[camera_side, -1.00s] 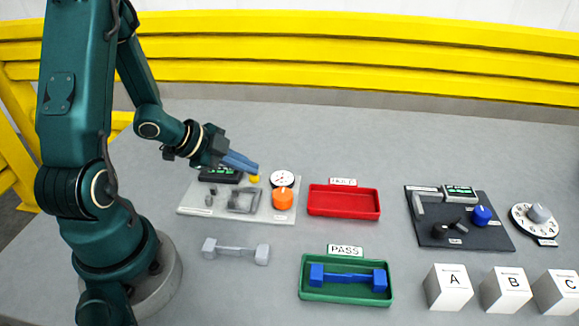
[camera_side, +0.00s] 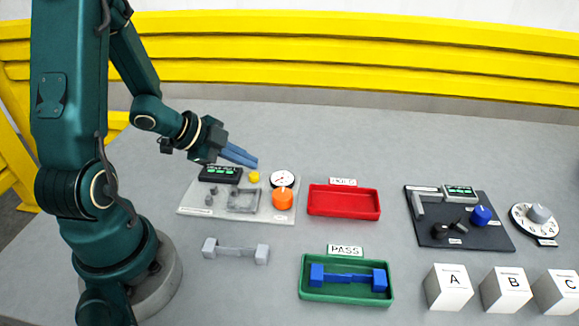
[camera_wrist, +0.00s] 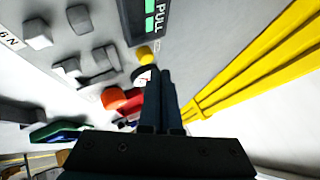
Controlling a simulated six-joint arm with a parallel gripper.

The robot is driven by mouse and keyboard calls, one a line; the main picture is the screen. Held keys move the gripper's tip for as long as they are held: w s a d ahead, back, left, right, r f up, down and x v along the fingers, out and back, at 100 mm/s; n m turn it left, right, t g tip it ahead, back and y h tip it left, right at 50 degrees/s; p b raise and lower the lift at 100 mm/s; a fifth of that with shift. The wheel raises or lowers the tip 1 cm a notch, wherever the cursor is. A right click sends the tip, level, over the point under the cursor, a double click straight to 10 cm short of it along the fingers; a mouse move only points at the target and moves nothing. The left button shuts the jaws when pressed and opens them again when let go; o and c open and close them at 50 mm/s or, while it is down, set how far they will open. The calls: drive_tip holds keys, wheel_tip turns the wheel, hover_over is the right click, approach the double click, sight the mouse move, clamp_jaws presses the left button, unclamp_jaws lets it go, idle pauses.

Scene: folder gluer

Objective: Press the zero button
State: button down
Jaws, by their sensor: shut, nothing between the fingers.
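A small yellow button (camera_side: 254,177) sits on a light grey panel (camera_side: 262,217), beside a dark display with green characters (camera_side: 220,174). No label on the button can be read, so I cannot confirm that it is the zero button. In the wrist view the yellow button (camera_wrist: 145,54) shows just beyond the fingertips. My gripper (camera_side: 256,163) has its blue fingers shut and empty, pointing down to the right. The tips are just above and behind the button in the side view, apart from it. In the wrist view the fingers (camera_wrist: 160,74) lie close together.
The panel also bears a round dial (camera_side: 282,179), an orange knob (camera_side: 283,198) and grey fixtures (camera_side: 243,200). A red tray (camera_side: 343,202) stands to the right. A green tray (camera_side: 304,290) holds a blue part. A grey part (camera_side: 236,251) lies in front. A yellow barrier (camera_side: 350,65) runs behind.

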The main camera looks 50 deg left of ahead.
drive_tip(key=shift+r, duration=0.1)
wheel_tip(320, 180, up, 5)
drive_tip(key=shift+f, duration=0.1)
idle(0.5)
drive_tip(key=shift+d, duration=0.1)
idle(0.4)
drive_tip(key=w+d+r+n+t+y, duration=0.2)
drive_tip(key=d+r, duration=0.1)
drive_tip(key=r, duration=0.4)
drive_tip(key=w+d+r+n+t+y, duration=0.1)
drive_tip(key=d+r+n+t+y, duration=0.1)
drive_tip(key=r, duration=0.4)
drive_tip(key=s+d+f+n+g+h, duration=0.1)
drive_tip(key=s+d+f+n+g, duration=0.2)
drive_tip(key=s, duration=0.4)
drive_tip(key=s+d+f+n+g+h, duration=0.1)
drive_tip(key=s+d+f+n+g, duration=0.2)
drive_tip(key=s, duration=0.4)
drive_tip(key=shift+d+n+g+h, duration=0.3)
drive_tip(key=shift+d+n+g, duration=0.1)
drive_tip(key=shift+d+g, duration=0.35)
